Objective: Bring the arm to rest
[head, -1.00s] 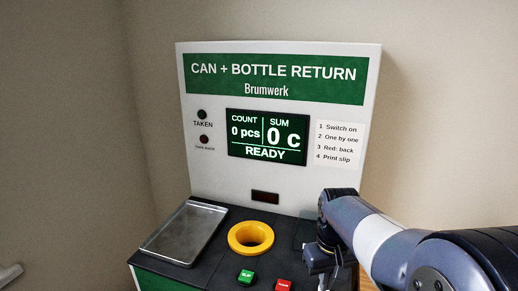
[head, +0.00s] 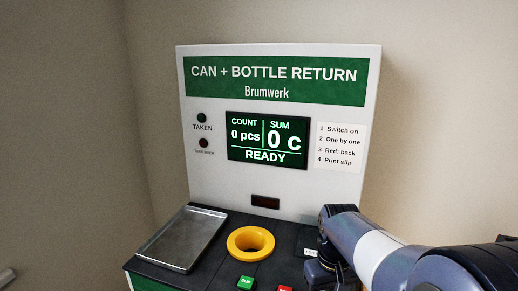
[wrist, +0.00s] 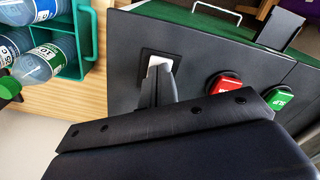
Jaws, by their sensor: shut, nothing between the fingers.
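My gripper (wrist: 157,88) is shut and empty in the wrist view. Its fingertips are at or just above the white switch (wrist: 160,62) on the machine's dark top; I cannot tell whether they touch. In the head view my arm comes in from the right, and its wrist end is low over the right part of the return machine (head: 195,175). The fingertips are not visible there. The machine's screen (head: 267,140) is lit and shows READY, 0 pcs and 0 c.
A red button (wrist: 226,86) and a green button (wrist: 281,98) lie beside the gripper. A yellow ring opening (head: 250,243) and a metal tray (head: 182,240) are further left in the head view. A green crate (wrist: 88,45) with bottles stands beside the machine.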

